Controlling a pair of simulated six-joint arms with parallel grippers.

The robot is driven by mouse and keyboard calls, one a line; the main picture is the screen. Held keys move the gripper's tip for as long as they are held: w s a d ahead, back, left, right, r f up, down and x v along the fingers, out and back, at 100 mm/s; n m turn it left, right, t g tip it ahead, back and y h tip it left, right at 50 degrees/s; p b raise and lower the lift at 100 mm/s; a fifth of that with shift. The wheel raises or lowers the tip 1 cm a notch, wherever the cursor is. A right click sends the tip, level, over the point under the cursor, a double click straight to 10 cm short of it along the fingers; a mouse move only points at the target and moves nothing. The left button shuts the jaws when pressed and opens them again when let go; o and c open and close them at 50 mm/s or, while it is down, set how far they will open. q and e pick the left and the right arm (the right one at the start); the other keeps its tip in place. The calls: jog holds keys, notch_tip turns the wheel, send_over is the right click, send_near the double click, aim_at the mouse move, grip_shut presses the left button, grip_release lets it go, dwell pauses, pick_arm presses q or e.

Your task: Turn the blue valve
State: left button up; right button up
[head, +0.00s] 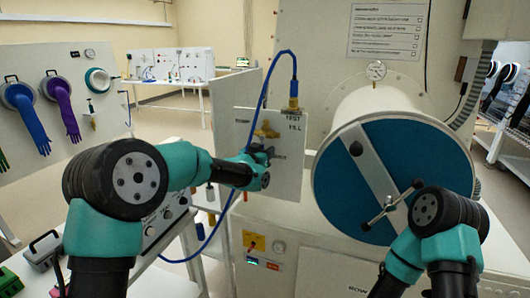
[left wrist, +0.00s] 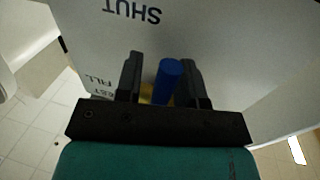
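The yellow valve body (head: 266,130) sits on a pale upright panel (head: 290,185). My left gripper (head: 264,160) is in front of the panel, just below the yellow body, and hides part of the valve. In the left wrist view a blue cylinder (left wrist: 168,78), seemingly the valve's handle, stands between the two fingers of my left gripper (left wrist: 160,78), with a bit of yellow (left wrist: 150,94) behind it. The fingers are open, with a gap on the left and little or none on the right. My right arm shows at the lower right, but its gripper is not visible.
A blue hose (head: 268,78) arches to a connector (head: 293,97) above the TEST FILL label. To the right is a round blue chamber door (head: 440,165) with a T-shaped handle (head: 390,206). A gauge (head: 376,70) sits above it. Gloves hang on a board (head: 110,150) at left.

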pick_arm(q)
grip_shut()
jog(key=shift+a+m, duration=0.15)
jog(key=shift+m, duration=0.15)
jog(key=shift+w+a+r+m+y, duration=0.15)
jog(key=shift+a+m, duration=0.2)
jog(key=shift+m, duration=0.3)
jog(key=shift+w+a+f+m+y, duration=0.15)
jog(key=shift+a+m, duration=0.2)
jog(key=shift+m, duration=0.3)
jog(key=shift+w+a+r+m+g+y, duration=0.15)
jog(key=shift+a+r+m+g, duration=0.15)
jog(key=shift+m, duration=0.5)
jog(key=shift+w+a+r+m+g+y, duration=0.15)
jog(key=shift+a+m, duration=0.25)
jog(key=shift+m, duration=0.4)
jog(key=shift+s, duration=0.1)
jog(key=shift+o, duration=0.7)
grip_release()
jog(key=shift+a, duration=0.1)
jog(key=v, duration=1.7)
jog(key=shift+s, duration=0.2)
